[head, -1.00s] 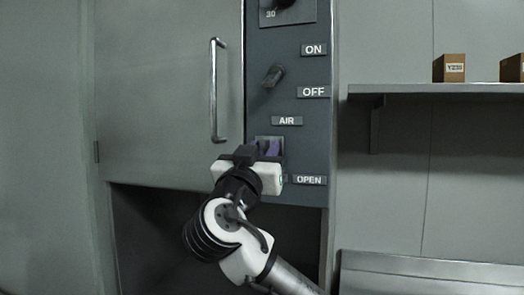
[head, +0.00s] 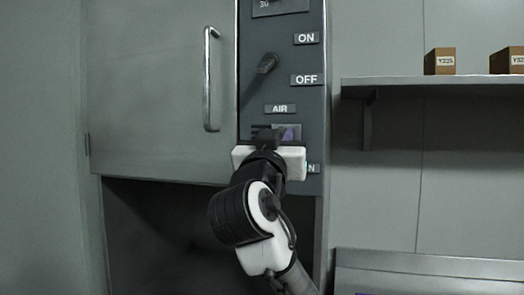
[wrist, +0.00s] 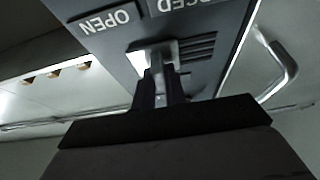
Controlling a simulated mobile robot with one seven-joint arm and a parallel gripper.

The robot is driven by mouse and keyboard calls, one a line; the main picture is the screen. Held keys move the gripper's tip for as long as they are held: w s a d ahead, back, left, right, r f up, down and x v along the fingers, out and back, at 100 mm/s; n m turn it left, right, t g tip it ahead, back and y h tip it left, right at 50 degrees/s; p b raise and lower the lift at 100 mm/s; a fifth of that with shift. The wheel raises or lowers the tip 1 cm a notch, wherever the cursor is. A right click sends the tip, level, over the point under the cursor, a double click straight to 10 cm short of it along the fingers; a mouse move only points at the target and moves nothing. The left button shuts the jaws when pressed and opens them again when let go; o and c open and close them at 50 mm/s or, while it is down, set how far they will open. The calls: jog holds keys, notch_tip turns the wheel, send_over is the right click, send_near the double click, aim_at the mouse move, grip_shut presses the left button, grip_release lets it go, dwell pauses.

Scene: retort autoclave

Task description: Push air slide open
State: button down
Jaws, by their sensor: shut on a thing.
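The air slide (head: 290,132) sits in a recess under the AIR label (head: 280,109) on the dark panel, mostly hidden behind my gripper (head: 279,134) in the head view. In the wrist view, my gripper (wrist: 162,90) is shut on the light grey tab of the air slide (wrist: 160,56), with a dark finger on each side. The recess shows dark slots (wrist: 197,47) on the CLOSED side. The tab stands towards the side of the OPEN label (wrist: 107,20). In the head view, only the end of the OPEN label (head: 313,168) shows past my gripper.
A knob (head: 267,64) beside the ON and OFF labels is above the slide. A door with a vertical handle (head: 209,80) is to the left. A shelf (head: 430,82) with small boxes is to the right. Below the door is a dark opening.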

jog(key=shift+s+d, duration=0.3)
jog(key=shift+d, duration=0.65)
jog(key=c, duration=1.4)
grip_release()
jog(key=shift+s+d, duration=0.1)
jog(key=shift+d, duration=0.1)
jog(key=shift+c, duration=0.2)
jog(key=shift+a, duration=0.1)
jog(key=shift+s+a+f, duration=0.1)
jog(key=b+v, duration=0.4)
jog(key=v, duration=0.9)
jog(key=shift+s, duration=0.2)
jog(key=shift+a, duration=0.1)
